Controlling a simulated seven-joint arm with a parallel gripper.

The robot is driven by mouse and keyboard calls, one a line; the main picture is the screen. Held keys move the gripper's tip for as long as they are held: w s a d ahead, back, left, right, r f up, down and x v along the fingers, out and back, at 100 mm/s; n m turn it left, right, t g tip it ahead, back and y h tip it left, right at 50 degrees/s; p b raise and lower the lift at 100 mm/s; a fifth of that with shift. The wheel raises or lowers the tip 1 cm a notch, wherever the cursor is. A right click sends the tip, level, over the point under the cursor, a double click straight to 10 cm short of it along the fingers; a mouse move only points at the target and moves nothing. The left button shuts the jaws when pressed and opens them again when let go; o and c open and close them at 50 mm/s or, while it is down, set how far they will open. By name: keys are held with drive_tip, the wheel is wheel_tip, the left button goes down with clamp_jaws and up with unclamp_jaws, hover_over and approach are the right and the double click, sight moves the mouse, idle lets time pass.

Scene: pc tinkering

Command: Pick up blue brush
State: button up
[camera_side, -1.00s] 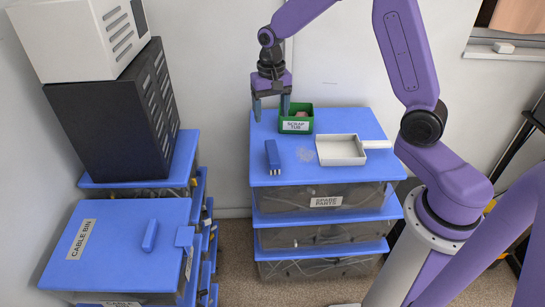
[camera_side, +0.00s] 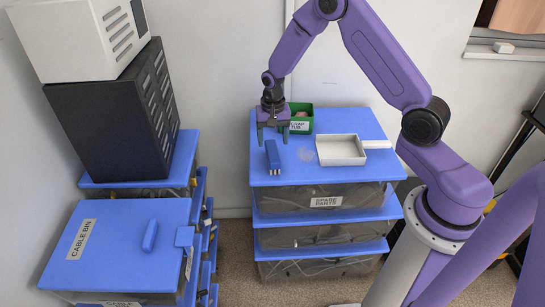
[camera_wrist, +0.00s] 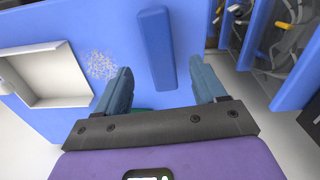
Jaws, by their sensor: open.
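The blue brush (camera_side: 272,154) lies on the blue lid of the spare parts bin, near its left side, with pale bristles at its near end. In the wrist view the blue brush (camera_wrist: 156,48) lies ahead of my fingertips, in line with the gap between them. My gripper (camera_side: 273,141) is open and empty, just behind the brush and low over the lid. In the wrist view my gripper (camera_wrist: 162,80) shows its two blue-grey fingers spread apart, with nothing between them.
A white dustpan (camera_side: 341,150) lies right of the brush, with a patch of grey dust (camera_side: 305,154) between them. A green scrap tub (camera_side: 301,112) stands behind, close to my gripper. The blue lid (camera_side: 330,177) is clear in front. A cable bin (camera_side: 110,270) stands at left.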

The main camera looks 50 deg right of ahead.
sight(272, 150)
drive_tip(key=shift+w+f, duration=0.15)
drive_tip(key=shift+f, duration=3)
drive_tip(key=c, duration=1.1)
